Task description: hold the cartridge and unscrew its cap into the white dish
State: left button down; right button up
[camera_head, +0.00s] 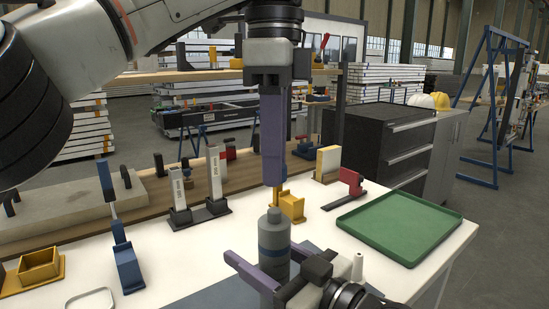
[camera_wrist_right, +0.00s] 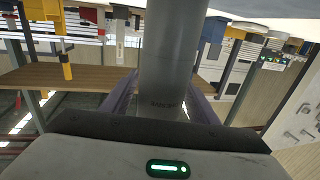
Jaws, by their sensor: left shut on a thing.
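The cartridge (camera_head: 273,250) is a grey-blue upright cylinder with a narrower top, at the table's front middle. My right gripper (camera_head: 272,268) has its purple fingers on either side of the lower body and appears shut on it; the grey body (camera_wrist_right: 172,60) stands between the fingers in the right wrist view. My left gripper (camera_head: 274,184) points straight down above the cartridge, shut, fingers together. A thin yellow piece shows just under its fingertips; I cannot tell whether it is the held cap or part of the yellow holder behind. The white dish (camera_head: 90,300) lies at the lower left.
A green tray (camera_head: 400,224) lies at the right. A yellow holder (camera_head: 292,207) and a red clamp (camera_head: 349,184) stand behind the cartridge. Grey upright blocks (camera_head: 215,180) and a blue-based tool (camera_head: 127,265) stand to the left. White table is clear between them.

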aim_at(286, 271)
jog(key=shift+o, duration=0.3)
jog(key=shift+d, duration=0.1)
pick_arm(q)
jog(key=shift+r, duration=0.1)
pick_arm(e)
jog(key=v, duration=1.2)
jog(key=shift+f, duration=0.1)
